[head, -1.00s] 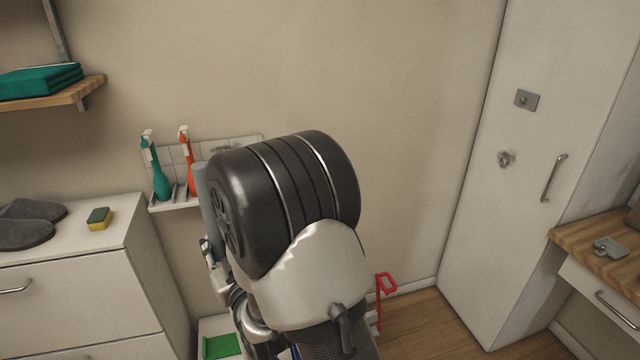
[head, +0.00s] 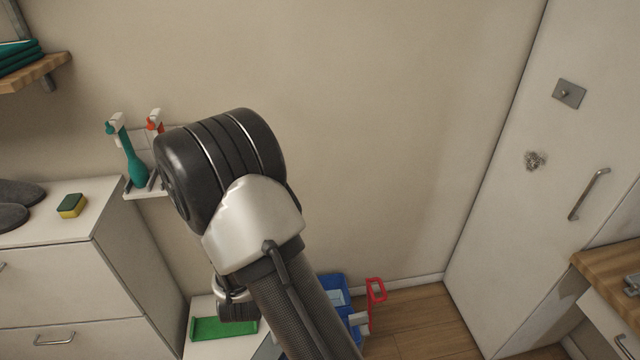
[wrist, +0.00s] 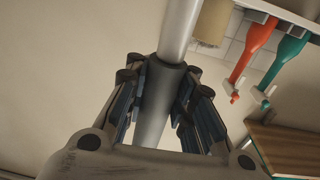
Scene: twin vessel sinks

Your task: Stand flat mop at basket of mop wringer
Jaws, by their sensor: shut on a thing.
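In the wrist view my gripper (wrist: 160,92) is shut around a grey pole (wrist: 179,32), which appears to be the flat mop's handle. The pole runs up and out of the picture between the fingers. The mop's head is not in sight. In the head view my own arm hides the held pole and most of the gripper. A blue bucket (head: 334,283) with a red handle (head: 376,290), seemingly the mop wringer, stands on the floor by the wall, right of my arm. My arm partly covers it, and its basket cannot be made out clearly.
A green tray-like thing (head: 224,329) lies on a low white surface left of the bucket. A white drawer cabinet (head: 60,280) with a sponge (head: 72,205) stands left. A wall rack holds spray bottles (head: 132,160). A tall white cabinet (head: 530,220) stands right, with bare floor before it.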

